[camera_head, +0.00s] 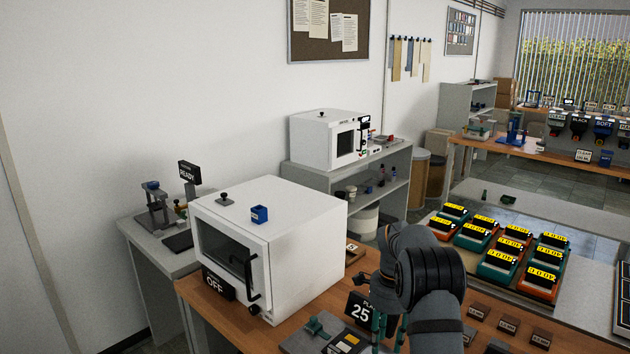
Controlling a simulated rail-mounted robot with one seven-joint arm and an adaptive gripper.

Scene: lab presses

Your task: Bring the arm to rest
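My arm (432,275) shows at the lower right of the head view as dark grey, rounded links. It bends over the wooden bench, right of the white oven. Its end points down behind the "25" plate sign. Slim teal parts (379,323) show below the arm's end. I cannot tell whether they are my gripper's fingers or part of a device on the bench. Whether my gripper is open, shut or holding anything is not visible.
A white oven (318,240) with an "OFF" sign (216,284) stands left of my arm, a blue block (259,214) on top. The "25" sign (361,310) stands close by. Several orange and teal devices with yellow displays (515,233) stand right. Small brown blocks (508,325) lie at lower right.

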